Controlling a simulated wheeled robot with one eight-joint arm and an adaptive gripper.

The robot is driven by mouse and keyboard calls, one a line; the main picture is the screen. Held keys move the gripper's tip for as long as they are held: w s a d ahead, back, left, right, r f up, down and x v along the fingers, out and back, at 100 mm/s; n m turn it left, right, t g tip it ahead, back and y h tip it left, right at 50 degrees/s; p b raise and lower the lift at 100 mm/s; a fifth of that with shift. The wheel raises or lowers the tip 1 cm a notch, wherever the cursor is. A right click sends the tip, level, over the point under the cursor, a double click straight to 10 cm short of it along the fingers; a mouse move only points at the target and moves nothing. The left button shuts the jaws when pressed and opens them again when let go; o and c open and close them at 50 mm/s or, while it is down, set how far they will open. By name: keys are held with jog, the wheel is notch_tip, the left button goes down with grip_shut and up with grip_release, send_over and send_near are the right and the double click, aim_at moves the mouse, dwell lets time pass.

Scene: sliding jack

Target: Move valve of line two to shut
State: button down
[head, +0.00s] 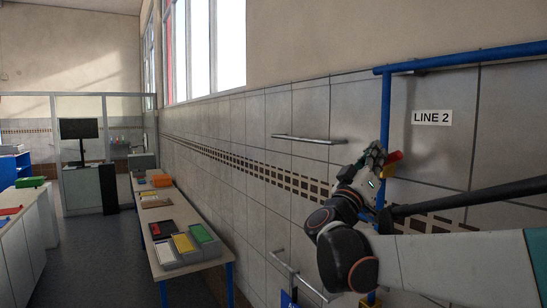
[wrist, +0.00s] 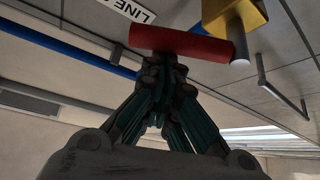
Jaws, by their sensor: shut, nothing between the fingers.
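The line two valve has a yellow body (head: 388,171) on a vertical blue pipe (head: 385,110) and a short red handle (head: 395,157). A white sign reading LINE 2 (head: 432,117) is on the wall to its right. In the wrist view, the red handle (wrist: 180,43) lies across the picture, with the yellow body (wrist: 235,17) at its right end. My gripper (head: 377,153) is beside the handle in the head view. Its fingers are together in the wrist view (wrist: 163,62), with tips at the handle's lower edge. I cannot tell whether they touch it.
A metal rail (head: 309,139) projects from the tiled wall left of the valve. The blue pipe bends right above the sign. My arm covers the lower part of the pipe. A long table (head: 150,243) with coloured trays stands along the wall at left. The floor beside it is clear.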

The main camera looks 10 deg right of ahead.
jog(key=f+m+g+h, duration=0.1)
jog(key=m, duration=0.1)
jog(key=s+m+g+h+b, duration=0.1)
jog(key=m, duration=0.1)
jog(key=f+m+g+b, duration=0.1)
jog(key=m, duration=0.1)
jog(key=shift+s+d+f+g+h, duration=0.15)
jog(key=shift+d+f+g+h, duration=0.2)
jog(key=shift+g+h, duration=0.05)
jog(key=shift+f, duration=0.1)
